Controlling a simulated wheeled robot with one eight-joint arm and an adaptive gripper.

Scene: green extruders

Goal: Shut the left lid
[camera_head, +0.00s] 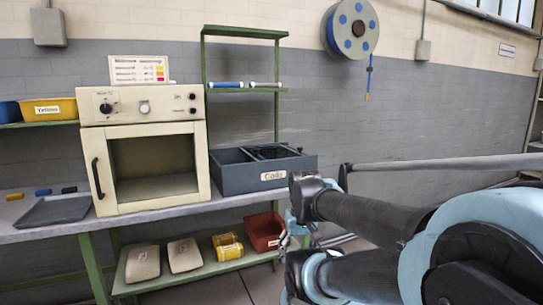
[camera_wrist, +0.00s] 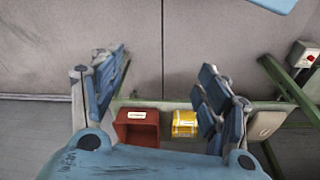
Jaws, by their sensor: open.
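A dark grey box labelled "Coils" (camera_head: 263,174) stands on the bench right of the oven. Its top shows two sections. I cannot tell from this view how the left lid lies. My gripper (camera_wrist: 160,88) is open and empty in the wrist view, its blue-grey fingers wide apart. It points toward the wall and lower shelf, and the labelled box is not visible between the fingers. In the head view my arm is at the right, apart from the box.
A cream oven (camera_head: 147,150) stands left of the box, beside a grey tray (camera_head: 55,210). A green rack (camera_head: 243,88) rises behind.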

